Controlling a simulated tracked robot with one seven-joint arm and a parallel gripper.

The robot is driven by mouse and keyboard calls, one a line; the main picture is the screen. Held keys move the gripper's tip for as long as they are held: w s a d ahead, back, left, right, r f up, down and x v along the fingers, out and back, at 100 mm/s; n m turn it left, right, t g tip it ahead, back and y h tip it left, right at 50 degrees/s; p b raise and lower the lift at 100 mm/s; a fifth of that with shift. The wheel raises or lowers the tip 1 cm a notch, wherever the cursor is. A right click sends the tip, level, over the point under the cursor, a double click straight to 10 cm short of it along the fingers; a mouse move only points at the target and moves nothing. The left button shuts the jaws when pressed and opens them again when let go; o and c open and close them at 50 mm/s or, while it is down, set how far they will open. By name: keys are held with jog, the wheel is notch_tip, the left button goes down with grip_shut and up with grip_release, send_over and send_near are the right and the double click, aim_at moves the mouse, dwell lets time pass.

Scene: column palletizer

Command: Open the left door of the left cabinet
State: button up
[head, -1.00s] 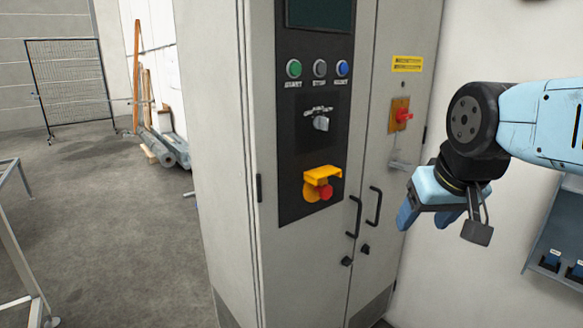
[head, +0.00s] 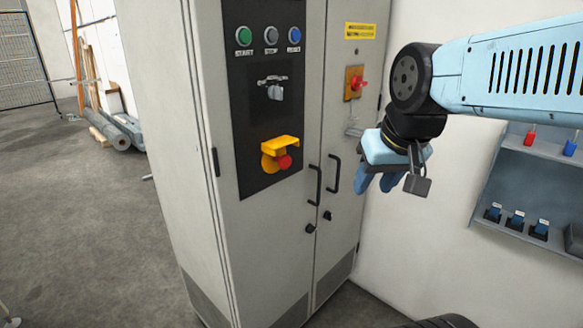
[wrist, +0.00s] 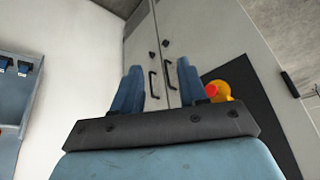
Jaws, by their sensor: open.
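The grey cabinet's left door (head: 262,225) is shut, with a black control panel on its upper part. Its black bar handle (head: 315,186) runs upright near the seam, with a black knob lock (head: 310,229) below. The right door (head: 345,215) is also shut and has its own handle (head: 333,174). My gripper (head: 377,184) is open and empty, to the right of both handles and apart from them. In the wrist view the blue fingers (wrist: 157,85) are spread, and the two handles show between and beyond them. The left-door handle (wrist: 168,75) appears near one finger.
A yellow-shrouded red button (head: 280,154) and a knob stick out from the left door. A red switch (head: 355,83) is on the right door. A wall shelf (head: 525,190) stands at the right. The floor left of the cabinet is open.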

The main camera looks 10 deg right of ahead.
jog(key=w+a+f+m+g+y, duration=0.1)
jog(key=f, duration=0.1)
jog(key=w+a+f+m+g+y, duration=0.1)
jog(key=w+f+m+g+y, duration=0.1)
jog(key=w+a+f+m+g+y, duration=0.1)
jog(key=w+f+m+y, duration=0.1)
jog(key=shift+w+a+f+g, duration=0.2)
jog(key=shift+f+g, duration=0.1)
jog(key=shift+g, duration=0.1)
jog(key=shift+c, duration=0.5)
jog(key=w+d+f+m+t+y, duration=0.3)
jog(key=w+f+m+y, duration=0.2)
jog(key=w+m, duration=0.25)
jog(key=w+d+f+m+t+y, duration=0.25)
jog(key=w+f+m+y, duration=0.25)
jog(key=w+m, duration=0.3)
jog(key=w+d+f+m+t+h, duration=0.2)
jog(key=w+d+f+m+t, duration=0.45)
jog(key=d, duration=0.25)
send_over(318, 202)
jog(key=shift+w+d+f+n, duration=0.15)
jog(key=shift+w+f+n, duration=0.05)
jog(key=shift+w+n, duration=0.2)
jog(key=shift+c, duration=0.5)
grip_shut()
